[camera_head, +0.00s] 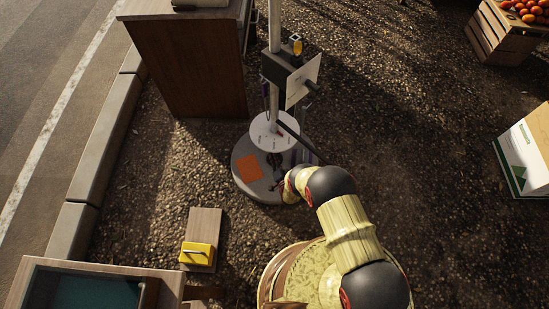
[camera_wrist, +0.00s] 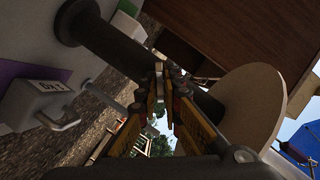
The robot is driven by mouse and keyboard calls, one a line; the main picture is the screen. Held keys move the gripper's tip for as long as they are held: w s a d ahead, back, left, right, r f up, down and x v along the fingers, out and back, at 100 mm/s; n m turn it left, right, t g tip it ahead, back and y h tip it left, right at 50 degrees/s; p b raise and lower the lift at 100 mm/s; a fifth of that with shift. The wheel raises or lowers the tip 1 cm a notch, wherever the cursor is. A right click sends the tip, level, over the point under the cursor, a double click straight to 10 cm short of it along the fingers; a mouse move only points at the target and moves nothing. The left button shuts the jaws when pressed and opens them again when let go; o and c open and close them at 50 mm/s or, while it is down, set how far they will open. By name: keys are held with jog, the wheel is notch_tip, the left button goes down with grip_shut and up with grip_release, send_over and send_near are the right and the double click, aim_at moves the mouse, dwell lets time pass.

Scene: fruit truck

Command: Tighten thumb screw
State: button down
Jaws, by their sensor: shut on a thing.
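In the wrist view my gripper (camera_wrist: 165,82) has its two orange-and-black fingers closed in around a small pale metal piece (camera_wrist: 158,68), which looks like the thumb screw. This piece sits against a thick dark cylinder (camera_wrist: 120,50) that runs diagonally behind the fingertips. Much of the screw is hidden by the fingers. In the head view my arm reaches to the lower part of a pole stand (camera_head: 274,90). The gripper and the screw cannot be made out clearly there.
The stand has a white disc (camera_head: 264,140) above a round grey base (camera_head: 243,190) with an orange square. A brown wooden cabinet (camera_head: 190,70) stands close behind. A yellow block (camera_head: 197,254) lies on a board at lower left. A crate of oranges (camera_head: 497,35) and a white box (camera_head: 530,155) stand right.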

jog(key=m, duration=0.1)
jog(key=m+y, duration=0.1)
jog(key=m+t, duration=0.1)
jog(key=shift+s+d+f+m+y, duration=0.1)
jog(key=shift+d+f+m+y, duration=0.05)
jog(key=shift+f+m+y, duration=0.15)
jog(key=shift+m+t+y, duration=0.3)
jog(key=shift+m+t, duration=0.2)
jog(key=shift+m, duration=0.8)
jog(key=shift+r, duration=0.1)
jog(key=c, duration=2)
grip_release()
jog(key=v, duration=1.1)
jog(key=shift+s, duration=0.4)
jog(key=shift+d, duration=0.1)
